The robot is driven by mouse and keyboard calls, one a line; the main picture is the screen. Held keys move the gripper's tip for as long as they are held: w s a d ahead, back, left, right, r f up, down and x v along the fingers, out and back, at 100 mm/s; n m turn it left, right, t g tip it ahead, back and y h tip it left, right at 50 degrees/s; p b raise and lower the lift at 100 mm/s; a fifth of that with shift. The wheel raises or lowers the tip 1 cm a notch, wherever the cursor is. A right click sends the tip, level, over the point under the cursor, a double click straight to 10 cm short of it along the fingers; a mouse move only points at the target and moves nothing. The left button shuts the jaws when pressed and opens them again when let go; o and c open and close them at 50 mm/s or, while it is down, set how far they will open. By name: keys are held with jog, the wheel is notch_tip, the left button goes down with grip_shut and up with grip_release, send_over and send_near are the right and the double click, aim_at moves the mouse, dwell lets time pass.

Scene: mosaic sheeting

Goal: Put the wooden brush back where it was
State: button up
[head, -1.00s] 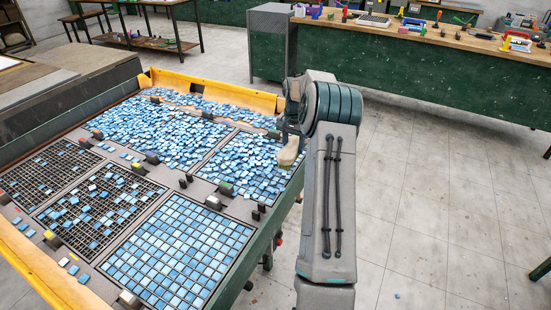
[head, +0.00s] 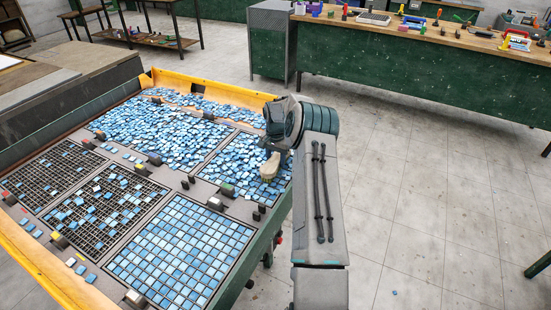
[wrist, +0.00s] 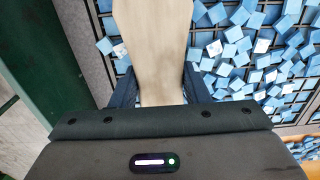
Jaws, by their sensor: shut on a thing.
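The wooden brush (head: 270,166) is a pale wooden piece below the end of my arm in the head view, over the right side of the tile table. Its pale handle (wrist: 155,45) fills the top middle of the wrist view. My gripper (wrist: 158,90) is shut on it, with a dark finger on each side. In the head view my gripper (head: 272,148) is small and partly hidden by my arm. The brush is over loose blue tiles; I cannot tell whether it touches them. Its bristles are hard to make out.
The tile table (head: 278,212) holds loose blue tiles (head: 165,135), partly filled grids (head: 110,205) and a filled grid (head: 180,250). Small dark blocks sit on its dividers. A green workbench (head: 430,85) with tools stands behind. The floor (head: 420,220) at right is mostly clear.

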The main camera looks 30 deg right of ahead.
jog(key=shift+f, duration=0.15)
jog(key=o, duration=0.9)
jog(key=shift+o, duration=0.2)
